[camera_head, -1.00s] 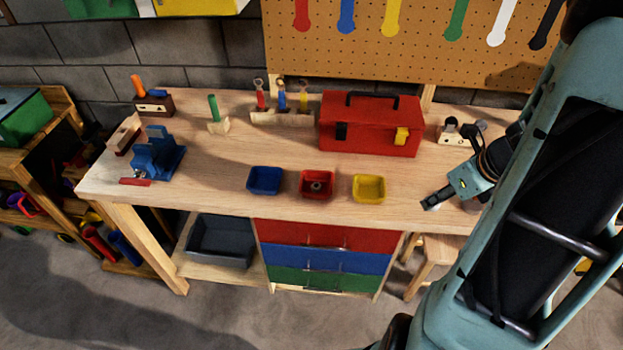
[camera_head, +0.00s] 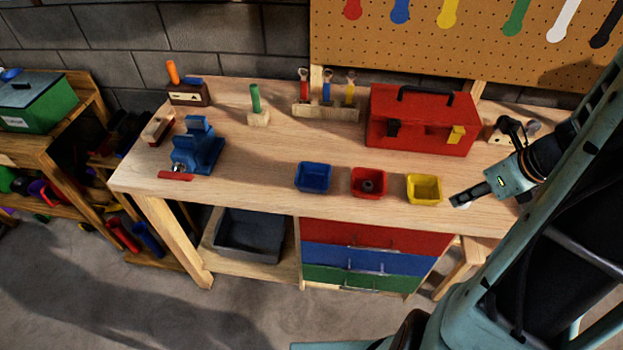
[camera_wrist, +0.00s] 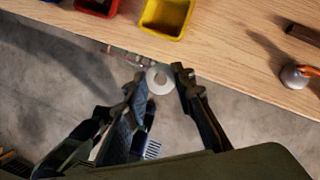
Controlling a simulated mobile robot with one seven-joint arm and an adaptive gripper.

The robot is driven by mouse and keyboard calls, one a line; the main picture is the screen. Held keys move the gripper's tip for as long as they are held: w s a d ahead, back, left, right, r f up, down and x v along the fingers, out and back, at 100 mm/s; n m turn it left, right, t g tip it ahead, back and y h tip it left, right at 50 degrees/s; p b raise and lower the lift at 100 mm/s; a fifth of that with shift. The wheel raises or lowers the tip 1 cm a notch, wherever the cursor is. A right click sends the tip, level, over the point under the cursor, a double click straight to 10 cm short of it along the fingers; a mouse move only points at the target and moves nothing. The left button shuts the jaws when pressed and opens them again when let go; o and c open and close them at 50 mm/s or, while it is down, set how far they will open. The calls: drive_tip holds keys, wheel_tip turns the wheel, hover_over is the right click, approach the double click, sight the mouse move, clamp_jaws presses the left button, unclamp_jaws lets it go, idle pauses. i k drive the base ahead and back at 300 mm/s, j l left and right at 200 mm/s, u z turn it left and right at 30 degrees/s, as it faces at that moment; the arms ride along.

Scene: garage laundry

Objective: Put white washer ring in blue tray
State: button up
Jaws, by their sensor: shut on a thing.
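My gripper (camera_head: 468,199) is at the right of the workbench, to the right of the yellow tray. In the wrist view, my gripper (camera_wrist: 160,76) is shut on the white washer ring (camera_wrist: 158,80), which sits between the fingertips. In the head view the ring is small, a pale spot at the fingertips. The blue tray (camera_head: 313,178) stands on the bench, left of the red tray and well to the left of my gripper. Its inside looks empty.
The red tray (camera_head: 369,183) holds a dark ring-like part. The yellow tray (camera_head: 424,188) stands nearest my gripper and looks empty. A red toolbox (camera_head: 421,119) stands behind the trays. A blue vise (camera_head: 196,148) is at the left. Bench space left of the blue tray is clear.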

sight(313, 182)
drive_tip(key=i+j+z, duration=0.15)
drive_tip(key=j, duration=0.4)
drive_tip(key=i+j+z, duration=0.1)
drive_tip(key=j, duration=0.5)
drive_tip(key=j+z, duration=0.15)
drive_tip(key=j, duration=0.4)
drive_tip(key=i, duration=0.05)
